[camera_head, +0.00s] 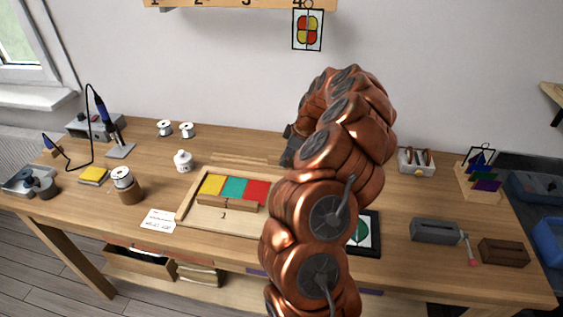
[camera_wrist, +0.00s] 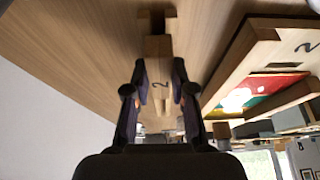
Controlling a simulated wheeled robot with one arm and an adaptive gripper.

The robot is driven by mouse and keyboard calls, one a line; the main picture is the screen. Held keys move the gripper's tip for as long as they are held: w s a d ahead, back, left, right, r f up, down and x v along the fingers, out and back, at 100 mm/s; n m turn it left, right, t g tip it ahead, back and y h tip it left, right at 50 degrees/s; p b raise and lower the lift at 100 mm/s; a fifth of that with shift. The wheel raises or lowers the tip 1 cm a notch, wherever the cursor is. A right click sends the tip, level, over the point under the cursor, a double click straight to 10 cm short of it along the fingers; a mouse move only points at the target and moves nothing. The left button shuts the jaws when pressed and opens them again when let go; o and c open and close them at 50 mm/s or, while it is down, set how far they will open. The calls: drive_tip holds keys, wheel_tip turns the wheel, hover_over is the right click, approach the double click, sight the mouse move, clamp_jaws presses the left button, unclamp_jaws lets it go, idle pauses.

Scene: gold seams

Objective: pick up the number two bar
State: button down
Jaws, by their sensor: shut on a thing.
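A pale wooden bar marked 2 (camera_wrist: 157,88) lies between the two dark fingers of my gripper (camera_wrist: 158,72) in the wrist view. The fingers are shut on its sides. A wider wooden crosspiece (camera_wrist: 157,17) shows at its far end; I cannot tell whether it is part of the bar. I cannot tell whether the bar is clear of the tabletop.
A wooden frame (camera_head: 184,206) on the bench (camera_head: 400,205) holds yellow, teal and red tiles (camera_head: 235,188). It shows right of my gripper in the wrist view (camera_wrist: 238,66). A grey vise (camera_head: 435,231) and brown block (camera_head: 503,252) stand at the right. A white jar (camera_head: 183,161) stands behind the frame.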

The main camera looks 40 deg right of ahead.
sight(281, 158)
drive_tip(key=shift+r, duration=0.15)
drive_tip(key=shift+r+b, duration=0.95)
drive_tip(key=shift+r, duration=0.6)
drive_tip(key=shift+s+a+r, duration=0.15)
drive_tip(key=shift+s+a, duration=0.25)
drive_tip(key=shift+a, duration=0.05)
drive_tip(key=s+a+b, duration=0.1)
drive_tip(key=s+a, duration=0.2)
drive_tip(key=s+a+b, duration=0.2)
drive_tip(key=s+a, duration=0.1)
drive_tip(key=a, duration=0.1)
drive_tip(key=s+a+r+b, duration=0.1)
drive_tip(key=s+a, duration=0.2)
drive_tip(key=a, duration=0.1)
drive_tip(key=shift+r, duration=0.1)
drive_tip(key=shift+s+a+r+b, duration=0.15)
drive_tip(key=shift+a+b, duration=0.05)
drive_tip(key=shift+b, duration=0.1)
drive_tip(key=shift+r, duration=0.45)
